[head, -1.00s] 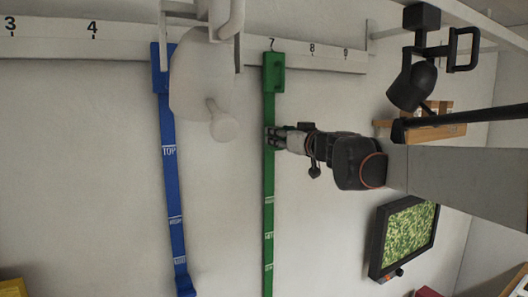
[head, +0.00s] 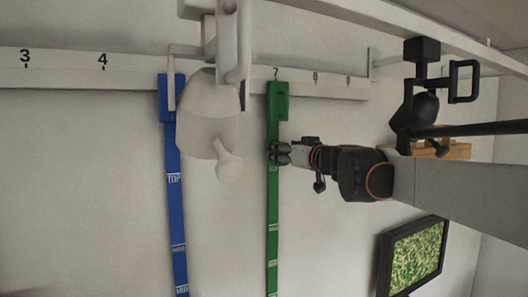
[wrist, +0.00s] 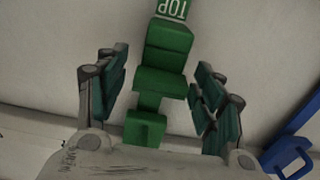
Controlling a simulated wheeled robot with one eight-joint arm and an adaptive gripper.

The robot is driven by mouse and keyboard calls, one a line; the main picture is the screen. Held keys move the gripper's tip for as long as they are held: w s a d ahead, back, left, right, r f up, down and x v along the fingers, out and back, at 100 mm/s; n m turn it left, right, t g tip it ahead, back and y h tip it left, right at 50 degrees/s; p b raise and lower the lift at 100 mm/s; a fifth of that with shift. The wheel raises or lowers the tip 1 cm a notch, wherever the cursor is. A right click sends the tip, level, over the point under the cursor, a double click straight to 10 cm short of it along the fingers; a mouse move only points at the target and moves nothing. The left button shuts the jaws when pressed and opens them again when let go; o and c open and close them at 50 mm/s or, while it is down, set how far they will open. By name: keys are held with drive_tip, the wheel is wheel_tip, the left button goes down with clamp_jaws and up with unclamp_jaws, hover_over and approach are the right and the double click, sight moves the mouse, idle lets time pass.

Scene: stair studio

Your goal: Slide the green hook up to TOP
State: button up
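The green strip (head: 273,205) runs down the wall with white marks on it. Its upper block (head: 278,100) sits at the numbered rail. My gripper (head: 278,153) is at the strip, below this block. In the wrist view the green hook (wrist: 163,65) stands between the two fingers of my gripper (wrist: 162,75). The TOP label (wrist: 172,9) shows upside down just beyond the hook, so the hook appears above that label. Its contact with the strip is hidden in the head view.
A blue strip (head: 175,215) with its own TOP label hangs to the left. A pale grey fixture (head: 208,130) juts out between the strips. A screen (head: 418,258) is at lower right, and a black lamp (head: 418,105) at upper right. Bare wall lies around the green strip.

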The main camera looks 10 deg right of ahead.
sight(287, 115)
drive_tip(key=shift+r, duration=0.1)
wheel_tip(287, 115, up, 10)
drive_tip(key=shift+f, duration=0.1)
idle(0.4)
drive_tip(key=shift+f, duration=0.1)
idle(0.3)
